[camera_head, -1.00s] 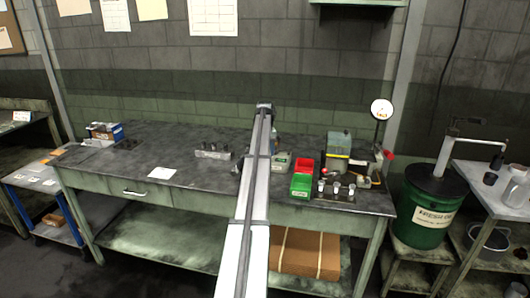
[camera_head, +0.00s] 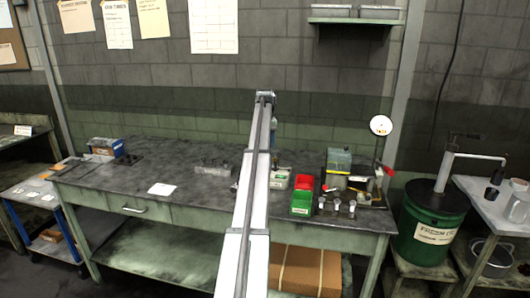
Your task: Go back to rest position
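My arm (camera_head: 252,200) reaches up from the bottom centre over the workbench (camera_head: 180,170), pointing toward the back wall. Its far end (camera_head: 265,96) stands in front of the wall, above the bench's back edge. My gripper does not show; it seems hidden behind the arm, so I cannot see whether it holds anything.
Red (camera_head: 303,183) and green (camera_head: 301,203) bins and a small machine (camera_head: 340,165) stand right of my arm. A dial gauge (camera_head: 381,125) rises behind. A grey block (camera_head: 213,168) and a paper (camera_head: 161,189) lie left. A green drum (camera_head: 430,220) stands at right.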

